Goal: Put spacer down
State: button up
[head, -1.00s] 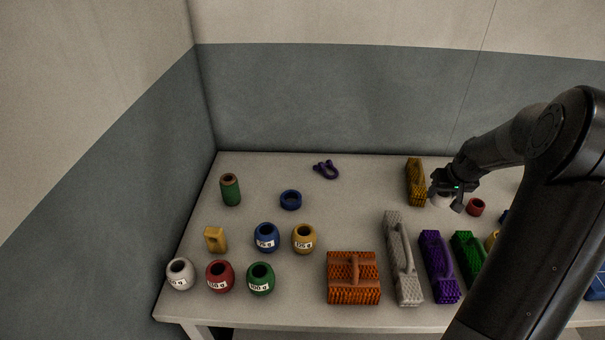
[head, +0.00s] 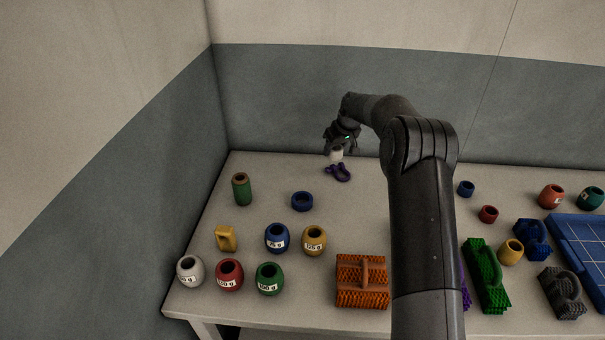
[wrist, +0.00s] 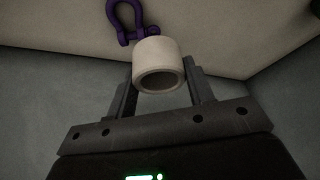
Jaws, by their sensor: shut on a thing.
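The spacer is a short white hollow cylinder (wrist: 159,60), gripped between the two fingers of my gripper (wrist: 160,88) in the wrist view. In the head view my gripper (head: 338,150) is near the table's back edge, with the white spacer (head: 336,156) partly hidden under it. A purple shackle (head: 339,173) lies just in front of and below the spacer in the head view. It also shows beyond the spacer in the wrist view (wrist: 127,22). I cannot tell the exact height of the spacer above the table.
The table (head: 270,175) has bare room at the back left, around a blue ring (head: 302,201) and a green cylinder (head: 241,189). Several labelled pots, such as a blue one (head: 277,239), stand at the front left. An orange brush (head: 361,282) lies at the front. My arm hides the middle.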

jog(key=w+a+f, duration=0.1)
jog(key=a+f, duration=0.1)
jog(key=a, duration=0.1)
jog(key=w+a+f, duration=0.1)
jog(key=a+f, duration=0.1)
jog(key=a, duration=0.2)
jog(key=w+a+f, duration=0.1)
jog(key=a+f, duration=0.1)
jog(key=a, duration=0.2)
jog(key=shift+w+a+f, duration=0.1)
jog(key=shift+a+f, duration=0.05)
jog(key=shift+f, duration=2.3)
jog(key=shift+f, duration=0.2)
jog(key=o, duration=1.1)
jog(key=shift+c, duration=0.2)
